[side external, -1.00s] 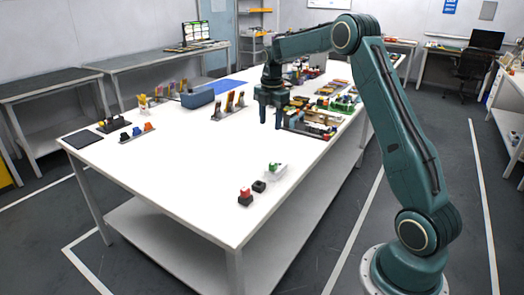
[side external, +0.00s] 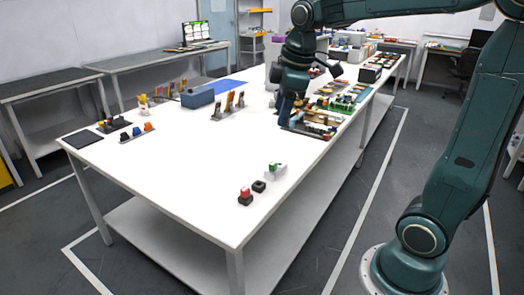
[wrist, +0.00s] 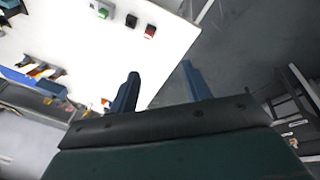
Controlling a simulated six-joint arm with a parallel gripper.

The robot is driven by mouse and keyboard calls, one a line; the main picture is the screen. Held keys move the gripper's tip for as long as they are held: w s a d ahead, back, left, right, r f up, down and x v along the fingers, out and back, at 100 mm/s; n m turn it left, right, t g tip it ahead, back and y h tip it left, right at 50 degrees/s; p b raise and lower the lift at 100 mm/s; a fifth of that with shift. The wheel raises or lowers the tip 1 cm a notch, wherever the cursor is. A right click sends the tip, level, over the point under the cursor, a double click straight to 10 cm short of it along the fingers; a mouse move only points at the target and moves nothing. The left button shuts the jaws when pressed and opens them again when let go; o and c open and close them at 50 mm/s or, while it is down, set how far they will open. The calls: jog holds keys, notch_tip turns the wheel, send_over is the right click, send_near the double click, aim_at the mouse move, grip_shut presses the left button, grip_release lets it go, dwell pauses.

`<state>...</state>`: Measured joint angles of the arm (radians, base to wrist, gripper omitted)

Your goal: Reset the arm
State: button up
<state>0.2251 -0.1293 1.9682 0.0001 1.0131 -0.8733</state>
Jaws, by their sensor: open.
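My gripper (side external: 291,108) is above the right part of the white table (side external: 200,185), in front of a tray of mixed parts (side external: 310,130). In the wrist view, my gripper (wrist: 160,88) shows two blue fingers set wide apart with nothing between them. One finger is over the table's edge and the other over the grey floor in that view. My arm is bent, with its elbow high at the upper right in the side view.
A red-topped black block (side external: 245,196), a small black block (side external: 259,186) and a white-green part (side external: 275,170) stand near the front. A blue bin (side external: 197,97) and racks of pouches (side external: 229,107) stand further back. The table's middle is clear.

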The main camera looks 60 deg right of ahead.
jog(key=s+a+f+m+t, duration=0.1)
jog(key=s+a+m, duration=0.2)
jog(key=s, duration=0.5)
jog(key=s+a+f+m+t, duration=0.1)
jog(key=s+a+m, duration=0.3)
jog(key=s, duration=0.4)
jog(key=shift+a+f+y, duration=0.4)
jog(key=shift+f, duration=0.4)
